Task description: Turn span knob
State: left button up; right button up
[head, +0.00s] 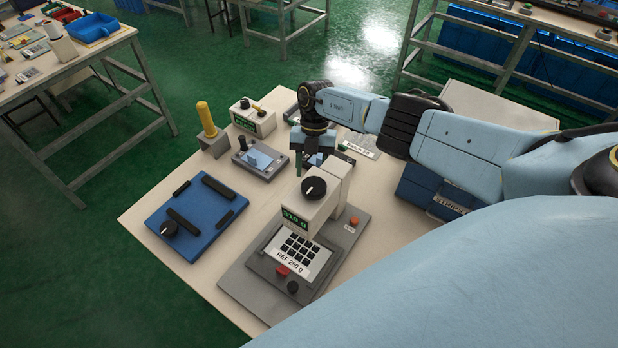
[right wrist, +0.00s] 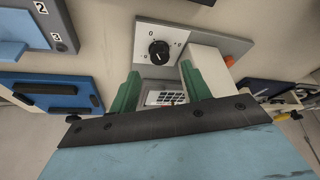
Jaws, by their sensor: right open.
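A keypad film (head: 290,252) labelled REF 280 g lies on the base in front. My right gripper (head: 308,164) is open and empty, behind the tester head and apart from the knob. Its green fingers (right wrist: 160,76) show in the wrist view, with the knob beyond and between them. My left gripper is out of view.
A blue fixture (head: 197,215) with black bars and a knob lies left of the tester. A grey device with a screen (head: 258,160), a yellow-handled tool (head: 206,118) and a small box with a display (head: 252,120) stand behind. A blue STRIPS bin (head: 428,199) is at right.

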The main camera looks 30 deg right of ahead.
jog(key=x, duration=0.5)
jog(key=shift+s+a+f+b, duration=0.1)
jog(key=shift+f+b, duration=0.15)
jog(key=shift+b, duration=0.15)
jog(key=c, duration=1)
